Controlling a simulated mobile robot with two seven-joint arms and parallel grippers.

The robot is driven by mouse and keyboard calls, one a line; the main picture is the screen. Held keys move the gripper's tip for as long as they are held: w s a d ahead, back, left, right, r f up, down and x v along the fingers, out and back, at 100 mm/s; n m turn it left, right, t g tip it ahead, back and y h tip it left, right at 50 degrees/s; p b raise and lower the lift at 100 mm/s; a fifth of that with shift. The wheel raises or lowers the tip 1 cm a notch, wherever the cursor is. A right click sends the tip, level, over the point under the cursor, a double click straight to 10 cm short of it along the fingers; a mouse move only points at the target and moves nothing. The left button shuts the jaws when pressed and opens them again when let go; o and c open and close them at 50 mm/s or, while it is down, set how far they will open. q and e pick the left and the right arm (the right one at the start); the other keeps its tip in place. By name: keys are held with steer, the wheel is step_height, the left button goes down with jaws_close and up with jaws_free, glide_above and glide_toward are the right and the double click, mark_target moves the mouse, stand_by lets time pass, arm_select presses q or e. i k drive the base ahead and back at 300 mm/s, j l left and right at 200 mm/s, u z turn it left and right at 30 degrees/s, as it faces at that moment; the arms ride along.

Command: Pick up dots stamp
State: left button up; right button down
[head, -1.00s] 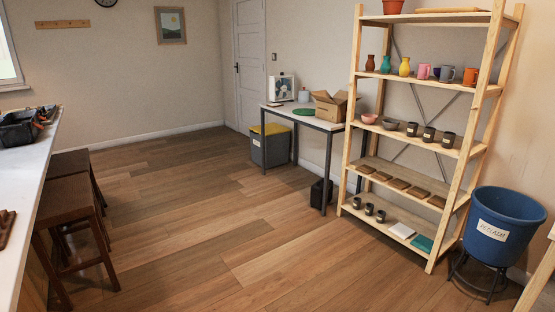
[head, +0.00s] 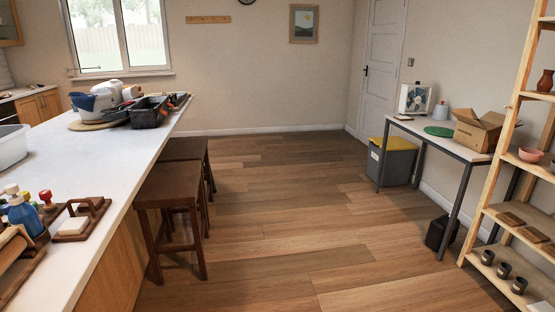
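I cannot identify the dots stamp for certain in the head view. Several small items with rounded tops, among them a red-topped one (head: 46,198), stand at the near left on the white counter (head: 120,150). They are small and crowded behind blue bottles (head: 22,213), so I cannot tell whether one is the dots stamp. Neither of my grippers is in view.
The shelf (head: 492,190) and side table (head: 440,138) are at the right. The wooden floor between is clear.

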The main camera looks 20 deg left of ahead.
mark_target(46, 195)
steer(key=i+u, duration=0.25)
steer(key=u, duration=0.25)
steer(key=i+l+u, duration=0.1)
steer(key=i+u, duration=0.15)
steer(key=u, duration=0.25)
steer(key=i+l+u, duration=0.2)
steer(key=u, duration=0.25)
steer(key=i+l+u, duration=0.25)
steer(key=u, duration=0.25)
steer(key=i+l+u, duration=0.25)
steer(key=l+u, duration=0.3)
steer(key=i+l, duration=0.05)
steer(key=l, duration=0.05)
